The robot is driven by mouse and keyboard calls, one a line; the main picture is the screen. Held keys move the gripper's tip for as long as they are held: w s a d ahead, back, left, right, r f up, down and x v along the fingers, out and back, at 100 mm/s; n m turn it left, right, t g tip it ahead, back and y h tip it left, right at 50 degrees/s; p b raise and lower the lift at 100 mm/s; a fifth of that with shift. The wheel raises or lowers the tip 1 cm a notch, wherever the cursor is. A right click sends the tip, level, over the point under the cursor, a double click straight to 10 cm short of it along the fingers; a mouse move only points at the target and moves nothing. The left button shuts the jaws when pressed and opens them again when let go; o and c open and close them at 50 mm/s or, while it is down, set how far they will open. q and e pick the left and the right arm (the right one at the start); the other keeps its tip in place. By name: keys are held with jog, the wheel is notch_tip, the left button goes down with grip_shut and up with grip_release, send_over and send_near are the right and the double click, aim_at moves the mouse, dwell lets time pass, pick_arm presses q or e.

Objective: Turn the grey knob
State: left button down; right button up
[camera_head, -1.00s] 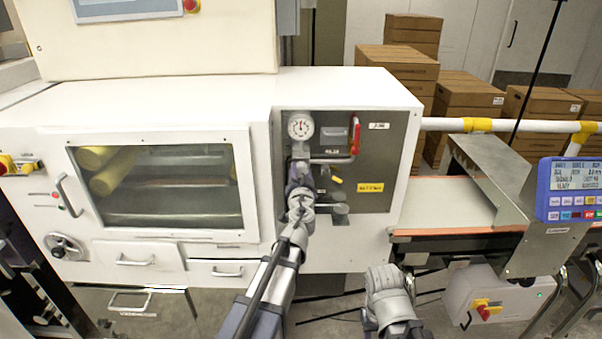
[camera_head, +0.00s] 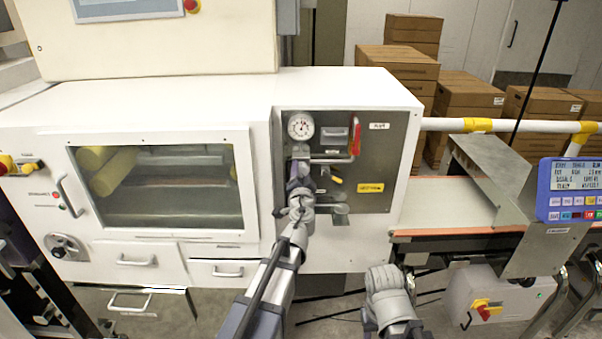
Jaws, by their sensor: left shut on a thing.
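My left gripper (camera_head: 299,184) is at the dark grey panel (camera_head: 383,160), just below the round pressure gauge (camera_head: 300,126). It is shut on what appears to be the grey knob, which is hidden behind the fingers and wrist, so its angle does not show.
A red handle (camera_head: 355,138) and a pipe stick out above and right of my left gripper. A small yellow lever (camera_head: 336,180) is close on its right. The belt (camera_head: 450,203) and a blue display unit (camera_head: 570,190) stand to the right.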

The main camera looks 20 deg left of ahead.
pick_arm(q)
jog(key=shift+c, duration=1.5)
grip_release()
jog(key=v, duration=0.7)
jog(key=shift+s, duration=0.4)
jog(key=shift+d, duration=0.1)
